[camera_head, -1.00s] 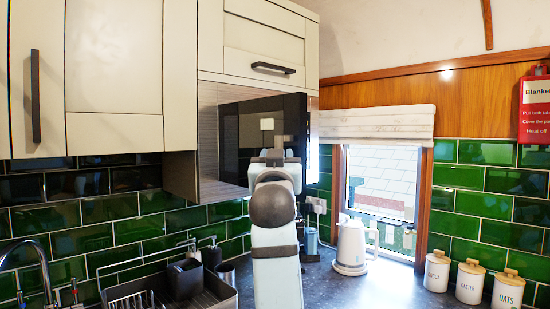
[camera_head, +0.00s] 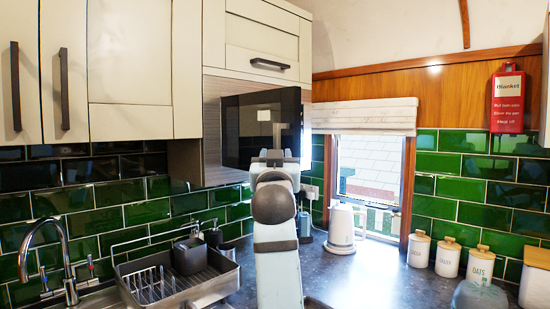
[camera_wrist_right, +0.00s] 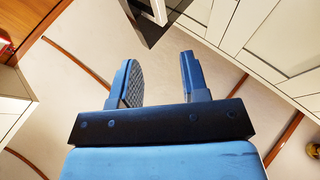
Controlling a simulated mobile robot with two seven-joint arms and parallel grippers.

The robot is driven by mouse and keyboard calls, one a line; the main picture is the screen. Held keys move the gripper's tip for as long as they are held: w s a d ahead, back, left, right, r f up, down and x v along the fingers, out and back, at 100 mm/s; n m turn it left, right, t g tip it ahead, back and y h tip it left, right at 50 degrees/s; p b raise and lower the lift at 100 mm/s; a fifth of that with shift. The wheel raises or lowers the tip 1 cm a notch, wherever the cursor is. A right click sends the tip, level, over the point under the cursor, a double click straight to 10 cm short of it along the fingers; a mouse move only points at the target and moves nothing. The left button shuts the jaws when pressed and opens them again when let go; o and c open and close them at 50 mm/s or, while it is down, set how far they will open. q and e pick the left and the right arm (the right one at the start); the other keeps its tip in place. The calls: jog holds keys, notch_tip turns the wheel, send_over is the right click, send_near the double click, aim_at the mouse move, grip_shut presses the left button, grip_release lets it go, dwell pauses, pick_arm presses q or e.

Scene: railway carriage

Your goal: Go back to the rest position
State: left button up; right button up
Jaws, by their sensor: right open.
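My right arm stands upright in the middle of the head view, with its right gripper (camera_head: 275,155) at the top, seen from behind in front of the black microwave (camera_head: 262,130). In the right wrist view the two blue fingers of the right gripper (camera_wrist_right: 158,80) are spread apart with nothing between them. Beyond them are the pale ceiling and cupboard fronts. My left gripper is not in view.
Cream wall cupboards (camera_head: 145,65) hang at the left above a dish rack (camera_head: 170,285) and a tap (camera_head: 65,260). A white kettle (camera_head: 341,230), lidded canisters (camera_head: 448,258) and a clear vessel (camera_head: 480,295) stand on the dark counter (camera_head: 375,275).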

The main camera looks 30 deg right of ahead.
jog(key=shift+s+f, duration=0.15)
dwell(0.3)
jog(key=w+a+f+n+y+p, duration=0.1)
jog(key=a+f+n+y+p, duration=0.15)
jog(key=f, duration=0.75)
jog(key=w+a+f+n+y+p, duration=0.15)
jog(key=f+n+y, duration=0.25)
jog(key=f, duration=0.6)
jog(key=s+a+f+n+g+y+p, duration=0.1)
jog(key=s+a+f+y, duration=0.15)
jog(key=f, duration=0.55)
jog(key=s+a+f+n+g+y+p, duration=0.1)
jog(key=s+a+f+y+p, duration=0.2)
jog(key=f, duration=0.5)
jog(key=s+a+f+g+y+p, duration=0.1)
jog(key=s+a+f+g, duration=0.2)
jog(key=s+f, duration=0.7)
jog(key=s+a+f+n+g+y+p, duration=0.1)
jog(key=s+a+f+g+y+p, duration=0.1)
jog(key=s+f, duration=0.9)
jog(key=s+a+g, duration=0.1)
jog(key=s+a, duration=0.1)
jog(key=s, duration=0.5)
jog(key=shift+s+f+y+p, duration=0.25)
jog(key=shift+s+y+p, duration=0.05)
jog(key=shift+s, duration=0.1)
